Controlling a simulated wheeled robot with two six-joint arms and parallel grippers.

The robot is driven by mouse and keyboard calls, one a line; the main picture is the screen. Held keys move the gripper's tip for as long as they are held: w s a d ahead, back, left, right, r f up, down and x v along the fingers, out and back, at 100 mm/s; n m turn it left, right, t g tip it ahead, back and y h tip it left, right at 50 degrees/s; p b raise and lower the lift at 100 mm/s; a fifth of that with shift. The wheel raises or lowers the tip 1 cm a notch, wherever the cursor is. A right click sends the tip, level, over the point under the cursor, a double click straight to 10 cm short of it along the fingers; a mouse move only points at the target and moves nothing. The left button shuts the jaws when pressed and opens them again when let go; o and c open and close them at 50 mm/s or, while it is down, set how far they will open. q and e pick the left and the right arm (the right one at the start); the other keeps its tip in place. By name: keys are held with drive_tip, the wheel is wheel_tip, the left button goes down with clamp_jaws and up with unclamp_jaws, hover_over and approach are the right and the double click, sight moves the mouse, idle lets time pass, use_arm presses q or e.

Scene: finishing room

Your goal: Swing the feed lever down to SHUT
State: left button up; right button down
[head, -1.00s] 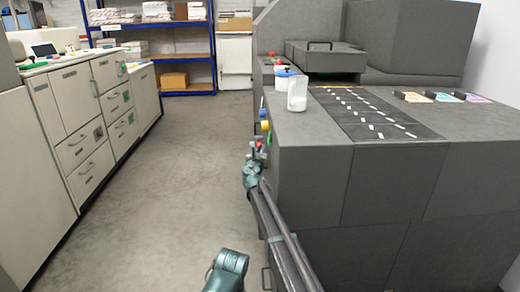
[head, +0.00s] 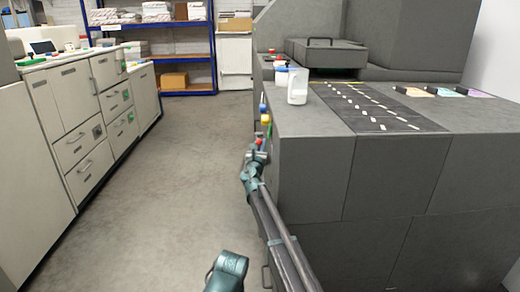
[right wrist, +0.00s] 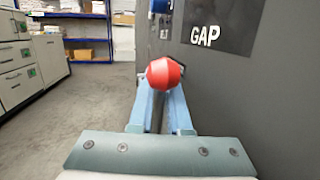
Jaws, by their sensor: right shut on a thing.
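My right gripper (head: 258,154) is at the left side face of the grey machine (head: 315,155), low beside its near corner. In the right wrist view, its two blue fingers (right wrist: 161,100) are shut on a red ball knob (right wrist: 165,76), which stands just at their tips. The red knob also shows small in the head view (head: 258,141). A dark plate reading GAP (right wrist: 207,32) is on the machine face to the right of the knob. The lever's arm is mostly hidden, and no SHUT mark can be read.
Yellow (head: 265,121) and blue (head: 262,106) controls stick out from the machine side beyond my gripper. A white jug (head: 298,88) stands on the machine top near its edge. Cream cabinets (head: 75,125) line the left. The floor (head: 180,170) between is clear.

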drive_tip(key=t+b, duration=0.1)
drive_tip(key=b, duration=0.1)
drive_tip(key=s+t+h+b, duration=0.1)
drive_tip(key=b, duration=0.1)
drive_tip(key=s+m+t+b, duration=0.1)
drive_tip(key=b, duration=0.1)
drive_tip(key=shift+s+f, duration=0.2)
drive_tip(key=shift+f, duration=0.05)
drive_tip(key=shift+s+r+m+t+h+b, duration=0.25)
drive_tip(key=shift+s+t+h+b, duration=0.35)
drive_tip(key=shift+t+b, duration=0.3)
drive_tip(key=c, duration=1.2)
unclamp_jaws()
drive_tip(key=shift+o, duration=0.2)
drive_tip(key=shift+f, duration=0.1)
drive_tip(key=b+v, duration=0.8)
drive_tip(key=v, duration=0.5)
drive_tip(key=shift+s+f, duration=0.15)
drive_tip(key=shift+s, duration=0.1)
